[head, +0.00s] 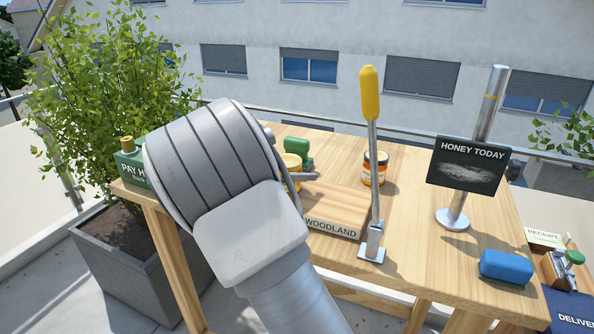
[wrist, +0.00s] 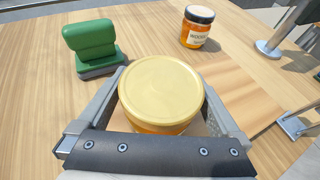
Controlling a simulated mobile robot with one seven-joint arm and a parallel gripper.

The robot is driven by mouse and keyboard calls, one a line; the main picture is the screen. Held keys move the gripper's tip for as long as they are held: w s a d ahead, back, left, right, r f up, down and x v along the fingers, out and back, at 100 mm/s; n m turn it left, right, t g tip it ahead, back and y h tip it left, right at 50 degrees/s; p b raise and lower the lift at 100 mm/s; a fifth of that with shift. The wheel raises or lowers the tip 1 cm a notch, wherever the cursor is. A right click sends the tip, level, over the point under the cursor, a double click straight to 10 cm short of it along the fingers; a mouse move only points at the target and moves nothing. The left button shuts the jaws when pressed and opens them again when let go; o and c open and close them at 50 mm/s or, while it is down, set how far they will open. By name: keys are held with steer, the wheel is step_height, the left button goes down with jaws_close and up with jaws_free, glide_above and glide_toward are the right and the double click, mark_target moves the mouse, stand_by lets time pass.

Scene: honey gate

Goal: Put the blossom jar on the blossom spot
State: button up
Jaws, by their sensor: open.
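A jar with a gold lid (wrist: 161,88) stands between the fingers of my gripper (wrist: 163,100) in the wrist view. The fingers are open, one on each side of it; I cannot tell whether either touches it. Its label is out of sight, so the name blossom cannot be read. In the head view only a yellow piece of the jar (head: 291,161) shows behind my arm, along with a finger of my gripper (head: 304,176). A wooden board (head: 338,203) carries a WOODLAND label. No blossom label shows; my arm hides the board's left part.
A dark-lidded amber jar (head: 375,168) stands behind the board; its label begins "WOOD" in the wrist view (wrist: 198,27). A green-handled block (wrist: 92,47) is close left of my gripper. A yellow-handled lever (head: 369,95), honey sign (head: 468,165) and blue block (head: 506,267) stand rightward.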

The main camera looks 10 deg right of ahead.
steer(key=v, duration=1.1)
steer(key=shift+s+a+r, duration=0.15)
steer(key=shift+a+r, duration=0.05)
